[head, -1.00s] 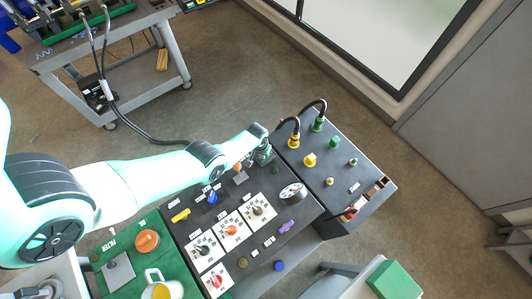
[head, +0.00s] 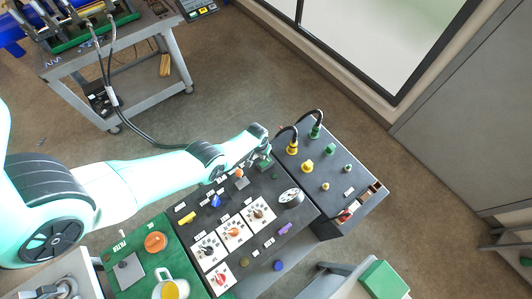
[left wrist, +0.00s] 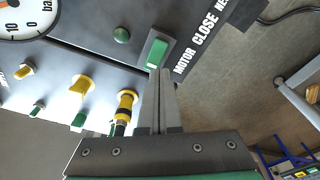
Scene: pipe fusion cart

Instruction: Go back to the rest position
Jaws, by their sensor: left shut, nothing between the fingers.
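My left arm comes in from the left in the head view, and its gripper (head: 262,158) is over the far edge of the black control panel (head: 300,218). In the left wrist view the gripper (left wrist: 160,74) is shut and empty. Its fingertips are at the lower end of a green rocker switch (left wrist: 157,52) beside the label "MOTOR CLOSE"; I cannot tell whether they touch it. My right gripper is not in view.
The panel carries several knobs, a gauge (head: 290,198) and yellow and green hose connectors (head: 292,148). A grey cart (head: 150,85) stands at upper left.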

